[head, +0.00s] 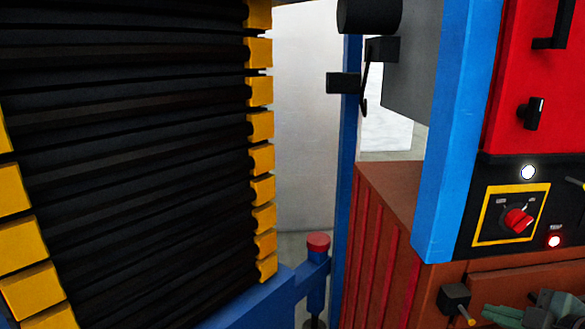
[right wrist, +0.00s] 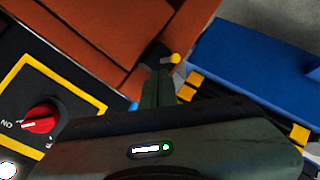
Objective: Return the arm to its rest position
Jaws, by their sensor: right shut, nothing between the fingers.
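My right gripper (head: 492,312) is at the bottom right corner of the head view, in front of the brown cabinet, and only part of it shows. In the right wrist view its grey-green fingers (right wrist: 158,84) are together with nothing between them. They point toward a small black block with a yellow rod (right wrist: 168,58) on the cabinet. I cannot tell whether they touch it. The same block (head: 455,299) shows left of the gripper in the head view. My left gripper is out of view.
A black-and-yellow stack (head: 130,150) fills the left.

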